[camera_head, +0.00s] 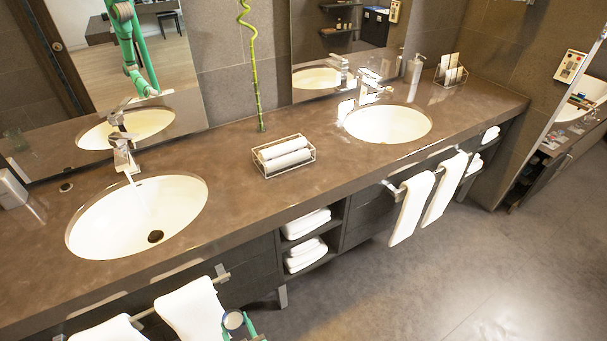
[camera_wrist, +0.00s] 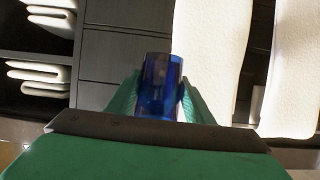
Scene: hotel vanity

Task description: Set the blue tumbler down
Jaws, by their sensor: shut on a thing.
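The blue tumbler (camera_wrist: 161,82) is in the middle of the wrist view, held between the two green fingers of my gripper (camera_wrist: 160,100). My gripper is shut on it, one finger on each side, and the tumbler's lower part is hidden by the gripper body. In the head view, a round rim of the tumbler (camera_head: 233,320) shows at the bottom edge, with a bit of my green gripper (camera_head: 250,336) beside it. There the tumbler is in front of the vanity, apart from the brown countertop (camera_head: 330,180).
The counter has two basins, left (camera_head: 110,220) and right (camera_head: 388,110). Hanging towels (camera_head: 190,310) and shelves of folded towels (camera_head: 305,223) are along the front. Bare counter lies around the basket.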

